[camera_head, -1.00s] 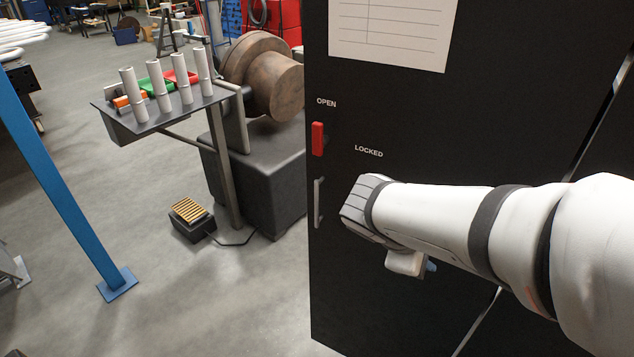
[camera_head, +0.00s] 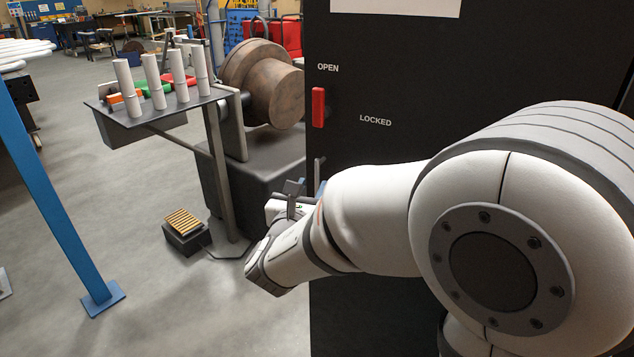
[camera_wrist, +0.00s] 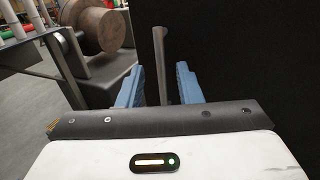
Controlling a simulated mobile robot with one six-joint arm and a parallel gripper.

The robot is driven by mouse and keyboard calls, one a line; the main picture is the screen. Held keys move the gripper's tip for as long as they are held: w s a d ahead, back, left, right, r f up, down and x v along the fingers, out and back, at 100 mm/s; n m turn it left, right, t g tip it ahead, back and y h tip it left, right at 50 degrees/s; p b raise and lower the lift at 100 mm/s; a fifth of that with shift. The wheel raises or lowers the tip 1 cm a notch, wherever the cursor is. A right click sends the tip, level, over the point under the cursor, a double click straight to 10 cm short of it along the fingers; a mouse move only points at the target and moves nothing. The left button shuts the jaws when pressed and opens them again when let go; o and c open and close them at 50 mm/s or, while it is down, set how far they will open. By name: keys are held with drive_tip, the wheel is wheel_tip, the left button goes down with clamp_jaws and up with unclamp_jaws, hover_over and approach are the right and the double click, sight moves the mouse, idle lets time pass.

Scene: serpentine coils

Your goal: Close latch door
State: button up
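The black cabinet door (camera_head: 400,60) stands upright with a red latch (camera_head: 318,107) near its left edge, below the label OPEN. The label LOCKED (camera_head: 375,120) is lower and to the right. A grey vertical handle (camera_wrist: 161,65) on the door shows in the wrist view, near the door's left edge. My gripper (camera_wrist: 158,85) is open, its two blue fingers apart, one on each side of the handle in the picture. I cannot tell whether either finger touches it. In the head view my arm hides most of the handle and the fingers.
A stand with a tray (camera_head: 150,125) of several white tubes and a large brown spool (camera_head: 265,75) are left of the door. A foot pedal (camera_head: 185,230) lies on the floor. A blue post (camera_head: 55,190) stands at far left.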

sight(317, 177)
drive_tip(key=shift+x, duration=1.85)
clamp_jaws()
